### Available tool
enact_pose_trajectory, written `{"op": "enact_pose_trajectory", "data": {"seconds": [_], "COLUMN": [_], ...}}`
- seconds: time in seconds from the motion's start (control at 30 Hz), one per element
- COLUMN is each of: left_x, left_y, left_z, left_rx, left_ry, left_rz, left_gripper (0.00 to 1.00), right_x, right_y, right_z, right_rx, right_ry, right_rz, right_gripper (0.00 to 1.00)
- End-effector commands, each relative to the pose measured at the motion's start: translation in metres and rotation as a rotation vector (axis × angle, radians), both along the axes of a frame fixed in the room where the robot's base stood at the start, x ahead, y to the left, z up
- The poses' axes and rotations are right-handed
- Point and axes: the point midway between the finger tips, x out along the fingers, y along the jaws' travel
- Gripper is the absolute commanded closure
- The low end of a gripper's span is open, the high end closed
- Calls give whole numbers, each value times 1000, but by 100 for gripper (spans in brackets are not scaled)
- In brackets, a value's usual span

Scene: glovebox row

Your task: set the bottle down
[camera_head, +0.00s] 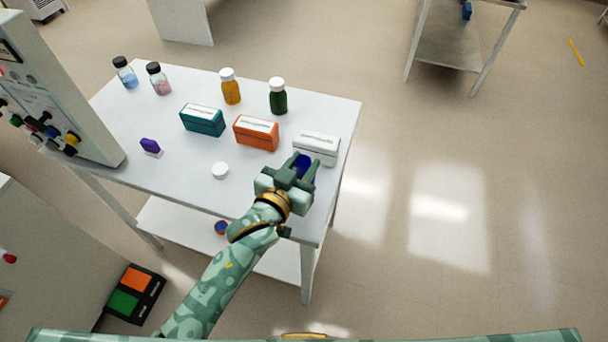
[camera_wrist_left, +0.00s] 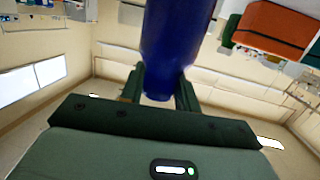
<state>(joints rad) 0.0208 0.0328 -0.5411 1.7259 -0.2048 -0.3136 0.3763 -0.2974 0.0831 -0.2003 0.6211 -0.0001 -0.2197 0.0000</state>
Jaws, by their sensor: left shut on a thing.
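A dark blue bottle (camera_head: 303,169) is between the fingers of my left gripper (camera_head: 304,172), over the right end of the white table (camera_head: 185,185). In the left wrist view the bottle (camera_wrist_left: 176,45) fills the upper middle, and both fingers of the gripper (camera_wrist_left: 160,88) close on it. Most of the bottle is hidden by the gripper in the head view. I cannot tell whether its base touches the table. My right gripper is in neither view.
A white box (camera_head: 316,149) stands just beyond the held bottle. An orange box (camera_head: 256,132) and a teal box (camera_head: 202,120) stand to its left. A green bottle (camera_head: 278,96) and an orange bottle (camera_head: 230,87) stand behind.

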Motion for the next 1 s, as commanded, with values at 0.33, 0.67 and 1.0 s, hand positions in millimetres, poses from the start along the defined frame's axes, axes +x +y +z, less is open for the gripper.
{"op": "enact_pose_trajectory", "data": {"seconds": [0.33, 0.67, 1.0], "left_x": [3, 2, 3], "left_y": [-4, -4, -4], "left_z": [-36, -39, -35], "left_rx": [-2, -1, -1], "left_ry": [-1, 0, -2], "left_rz": [-1, 0, 0], "left_gripper": [100, 52, 46], "right_x": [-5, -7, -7], "right_y": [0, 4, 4], "right_z": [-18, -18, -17], "right_rx": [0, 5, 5], "right_ry": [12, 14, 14], "right_rz": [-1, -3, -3], "right_gripper": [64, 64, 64]}}
